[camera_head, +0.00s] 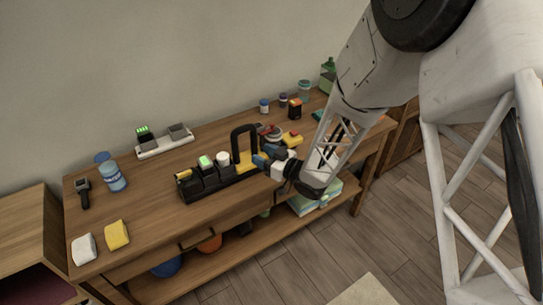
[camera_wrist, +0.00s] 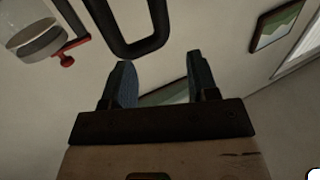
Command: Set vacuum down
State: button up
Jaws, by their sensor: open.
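A black and yellow thing with a tall loop handle (camera_head: 235,141) stands upright on the wooden table, at the right end of a long black holder (camera_head: 222,182). It may be the vacuum, but I cannot tell for sure. My gripper (camera_head: 262,158) is just right of it, low over the table's front part. In the wrist view my gripper (camera_wrist: 160,82) has its two blue-grey fingers apart with nothing seen between them. The black loop handle (camera_wrist: 138,54) shows past the fingertips, seemingly apart from them. The thing's lower part is hidden there.
A clear cylinder with a red clip (camera_wrist: 36,40) is at upper left in the wrist view. The table also holds a blue bottle (camera_head: 114,178), a grey-black device (camera_head: 83,191), white and yellow blocks (camera_head: 116,235), and a charger-like tray (camera_head: 165,145). The table's left middle is clear.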

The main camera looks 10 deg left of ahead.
jog(key=w+d+r+m+t+h, duration=0.4)
jog(key=d+r+h, duration=0.3)
jog(key=d+r, duration=0.3)
jog(key=s+d+r+m+h, duration=0.2)
jog(key=s+d+r+h, duration=0.1)
jog(key=d, duration=0.4)
jog(key=s+d+r+m+h, duration=0.2)
jog(key=d+r+h, duration=0.15)
jog(key=d, duration=0.35)
jog(key=s+d+r+m+g+h, duration=0.1)
jog(key=s+d, duration=0.3)
jog(key=s, duration=0.5)
jog(key=s+d+r+m+g+h, duration=0.1)
jog(key=s+d+g, duration=0.3)
jog(key=s, duration=0.6)
jog(key=s+d+r+m+g+h, duration=0.1)
jog(key=s+d+r+m+g, duration=0.2)
jog(key=s, duration=0.7)
jog(key=shift+d+r+m, duration=0.25)
jog(key=shift+d+m, duration=0.05)
jog(key=shift+d, duration=0.15)
